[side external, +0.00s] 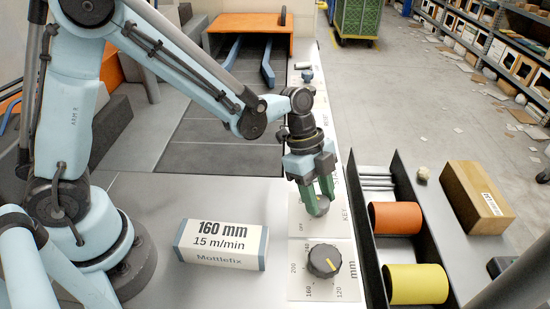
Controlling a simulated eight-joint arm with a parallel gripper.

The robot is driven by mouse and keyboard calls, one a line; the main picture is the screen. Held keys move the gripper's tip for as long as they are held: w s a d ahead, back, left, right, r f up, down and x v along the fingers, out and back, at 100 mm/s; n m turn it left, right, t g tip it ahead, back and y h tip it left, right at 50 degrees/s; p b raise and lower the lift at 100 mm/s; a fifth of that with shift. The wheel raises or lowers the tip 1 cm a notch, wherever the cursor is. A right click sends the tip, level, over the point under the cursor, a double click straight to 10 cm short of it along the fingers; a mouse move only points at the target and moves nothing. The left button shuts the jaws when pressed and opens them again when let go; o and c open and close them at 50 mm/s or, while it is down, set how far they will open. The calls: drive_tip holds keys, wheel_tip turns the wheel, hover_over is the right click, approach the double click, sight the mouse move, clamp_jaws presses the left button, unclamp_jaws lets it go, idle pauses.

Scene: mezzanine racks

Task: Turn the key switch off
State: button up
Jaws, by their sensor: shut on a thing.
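My gripper (318,203) points down over the control panel (301,250) along the table's right edge. Its green fingers are shut on the key switch (319,210), of which only a small greyish part shows between and below them. The panel beside it reads KEY on the right and OFF to the lower left. The fingers and wrist hide most of the switch, so I cannot tell which way the key is turned.
A black dial (322,260) marked in mm sits just in front. A white box (221,244) labelled 160 mm lies to the left.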

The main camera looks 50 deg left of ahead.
drive_tip(key=shift+n, duration=0.3)
drive_tip(key=n+t, duration=0.1)
drive_tip(key=n, duration=0.2)
drive_tip(key=shift+s+n+t, duration=0.15)
drive_tip(key=shift+n+t, duration=0.25)
drive_tip(key=n, duration=0.2)
drive_tip(key=n+t+y, duration=0.1)
drive_tip(key=n, duration=0.1)
drive_tip(key=shift+s+d+n+t, duration=0.1)
drive_tip(key=shift+n+t, duration=0.2)
drive_tip(key=n+y, duration=0.1)
drive_tip(key=n, duration=0.3)
drive_tip(key=shift+d+t+y, duration=0.15)
drive_tip(key=shift+t+y, duration=0.25)
drive_tip(key=n, duration=0.2)
drive_tip(key=n+y, duration=0.1)
drive_tip(key=n, duration=0.1)
drive_tip(key=shift+n+y, duration=0.3)
drive_tip(key=o, duration=1.1)
drive_tip(key=shift+c, duration=0.2)
